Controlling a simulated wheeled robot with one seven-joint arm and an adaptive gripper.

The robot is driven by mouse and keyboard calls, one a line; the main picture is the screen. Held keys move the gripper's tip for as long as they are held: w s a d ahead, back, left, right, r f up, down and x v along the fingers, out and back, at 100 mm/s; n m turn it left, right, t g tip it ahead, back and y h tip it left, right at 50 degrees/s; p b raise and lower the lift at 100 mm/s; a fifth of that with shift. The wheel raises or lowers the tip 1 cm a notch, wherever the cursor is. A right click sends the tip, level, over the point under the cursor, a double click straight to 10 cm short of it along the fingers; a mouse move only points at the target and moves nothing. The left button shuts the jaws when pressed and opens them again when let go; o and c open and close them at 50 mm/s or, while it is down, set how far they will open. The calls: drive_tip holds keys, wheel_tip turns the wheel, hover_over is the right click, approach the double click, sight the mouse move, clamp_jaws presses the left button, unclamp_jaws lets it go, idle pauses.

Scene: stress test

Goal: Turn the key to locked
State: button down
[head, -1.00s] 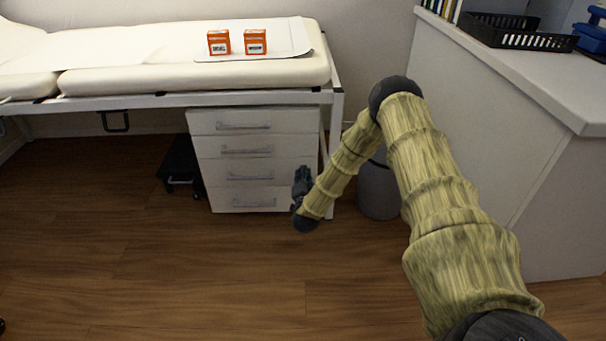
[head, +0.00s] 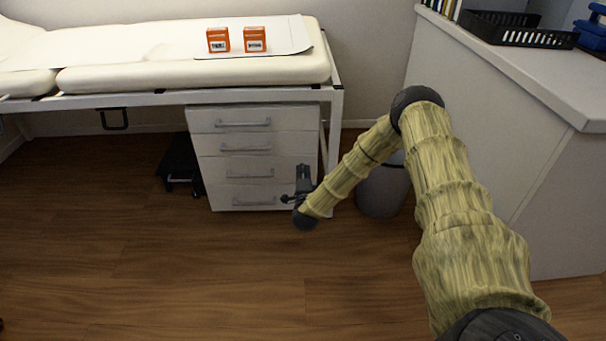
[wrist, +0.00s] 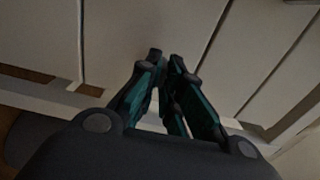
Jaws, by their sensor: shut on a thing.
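The white drawer unit (head: 255,158) stands under the couch, with several drawers and grey handles. My gripper (head: 303,170) is at its lower right front, by the right edge of the drawer fronts. In the wrist view my gripper (wrist: 164,62) has its dark and teal fingers closed in at the tips, close against the white front, which looks steeply tilted. The fingers are shut on the key, which is too small and too covered by the fingertips to make out. The lock and its angle are hidden too.
A grey bin (head: 382,190) stands right of my forearm. A white counter (head: 480,130) with a black basket (head: 515,30) fills the right side. The wooden floor in front is clear.

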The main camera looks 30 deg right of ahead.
idle(0.5)
drive_tip(key=c, duration=1.6)
unclamp_jaws()
drive_tip(key=v, duration=1.2)
drive_tip(key=shift+f, duration=0.1)
